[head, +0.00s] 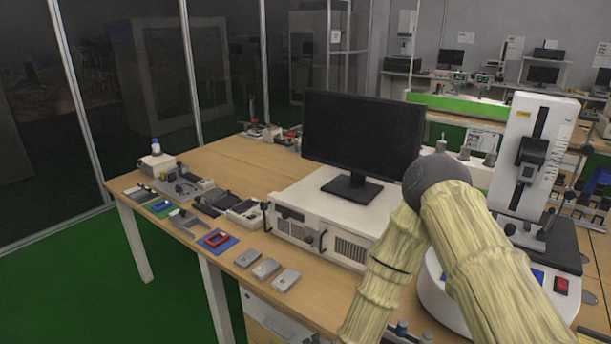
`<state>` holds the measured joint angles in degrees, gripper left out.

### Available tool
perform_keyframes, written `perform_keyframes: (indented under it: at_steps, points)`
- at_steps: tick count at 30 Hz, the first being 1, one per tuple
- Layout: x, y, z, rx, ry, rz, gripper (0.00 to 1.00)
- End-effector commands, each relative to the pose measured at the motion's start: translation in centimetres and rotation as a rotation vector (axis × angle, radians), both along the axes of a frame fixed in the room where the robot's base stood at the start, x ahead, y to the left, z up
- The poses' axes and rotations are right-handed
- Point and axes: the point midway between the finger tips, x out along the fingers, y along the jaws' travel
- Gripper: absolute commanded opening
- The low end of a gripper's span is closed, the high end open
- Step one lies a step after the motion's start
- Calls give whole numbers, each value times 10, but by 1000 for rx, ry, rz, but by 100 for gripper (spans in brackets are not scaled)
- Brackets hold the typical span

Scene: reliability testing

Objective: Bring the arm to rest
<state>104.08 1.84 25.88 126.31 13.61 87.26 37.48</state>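My arm shows in the head view as two beige, sleeve-covered links (480,260) that meet at a dark grey rounded joint. It rises from the bottom edge at the right of centre, bent, with the joint at the top in front of the bench. The left link slopes down out of the picture. My gripper is not in view, so its state and anything in it are hidden. The arm covers part of the bench and equipment behind it.
A wooden bench (220,160) holds a black monitor (362,135) on a white instrument case (320,222). A white test stand (535,150) stands right of the arm. Small fixtures and three grey blocks (266,268) lie near the front edge. Green floor (60,285) at left is clear.

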Motion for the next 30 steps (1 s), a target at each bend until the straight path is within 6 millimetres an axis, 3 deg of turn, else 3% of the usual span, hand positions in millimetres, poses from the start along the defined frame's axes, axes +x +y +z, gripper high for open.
perform_keyframes:
  at_steps: [1,6,13,18,21,25,30]
  points:
    - [-18,-12,-26,-58,69,52,35]
    - [-80,-52,-90,-238,299,243,35]
    - [-182,-114,-150,-428,606,513,35]
    - [-256,-160,-169,-517,811,701,35]
    - [-289,-179,-172,-544,901,787,35]
    - [-315,-194,-172,-561,968,855,35]
    - [-323,-199,-171,-565,990,879,35]
